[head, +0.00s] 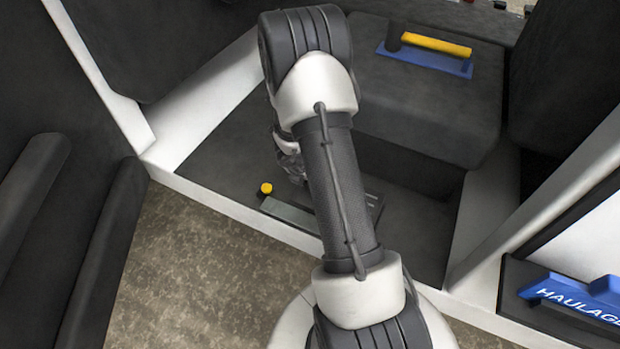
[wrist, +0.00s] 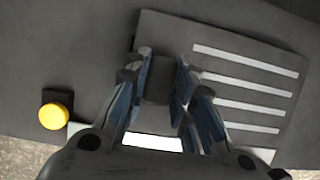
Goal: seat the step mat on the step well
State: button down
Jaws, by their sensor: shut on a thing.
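The step mat (wrist: 215,50) is a dark grey plate with several pale strips, and a dark raised block (wrist: 160,82) stands on it. My gripper (wrist: 160,72) has its fingers on both sides of this block and is shut on it. In the head view, my arm covers most of the mat; a dark edge (head: 372,201) shows right of the arm, and my gripper (head: 291,165) is partly hidden. The dark step well (head: 225,158) lies around and under the mat. The mat looks slightly turned in the wrist view. I cannot tell whether it touches the floor of the well.
A yellow round knob (head: 265,188) stands left of the mat, near the white sill (head: 215,203). A pale strip (head: 288,214) lies beside it. A seat (head: 430,100) behind carries a blue tool with a yellow handle (head: 436,44). A blue lettered piece (head: 580,297) is at right.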

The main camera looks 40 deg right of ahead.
jog(key=shift+f+b, duration=0.65)
jog(key=shift+f, duration=0.5)
dwell(1.4)
dwell(0.5)
jog(key=c, duration=1.7)
grip_release()
jog(key=shift+a+r, duration=0.1)
jog(key=shift+r, duration=0.1)
jog(key=shift+p+v, duration=0.9)
jog(key=shift+v, duration=0.6)
jog(key=shift+o, duration=0.2)
